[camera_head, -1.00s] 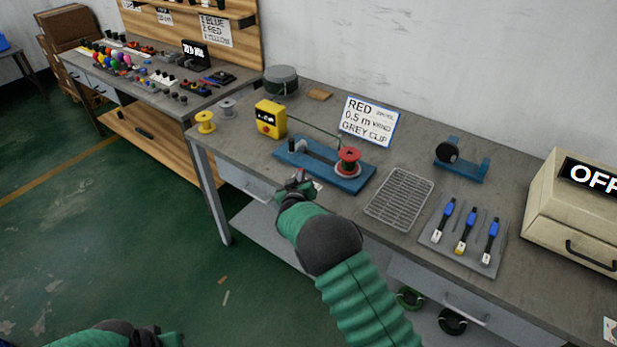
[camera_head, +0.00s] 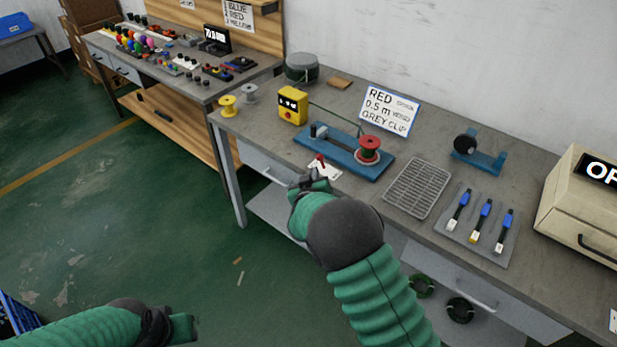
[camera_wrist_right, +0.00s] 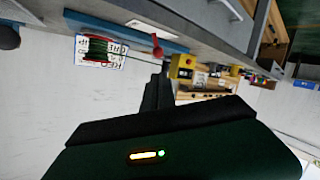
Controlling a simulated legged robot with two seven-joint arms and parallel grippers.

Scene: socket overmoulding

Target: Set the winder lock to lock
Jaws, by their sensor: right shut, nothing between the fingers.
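The winder is a blue base (camera_head: 345,152) on the bench carrying a red spool (camera_head: 368,146); the spool also shows in the wrist view (camera_wrist_right: 97,47). In front of it, at the bench's front edge, a small red lever (camera_head: 321,161) stands on a white plate (camera_head: 325,171); the lever also appears in the wrist view (camera_wrist_right: 157,45). I cannot read the plate's markings or tell the lever's setting. My right gripper (camera_head: 316,181) is shut and empty, just in front of the plate and apart from the lever. My left gripper (camera_head: 183,328) is low at left, its jaws unclear.
A yellow box (camera_head: 292,105) stands left of the winder, with a sign (camera_head: 389,110) behind. A wire rack (camera_head: 417,188) and a tool tray (camera_head: 477,235) lie to the right.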

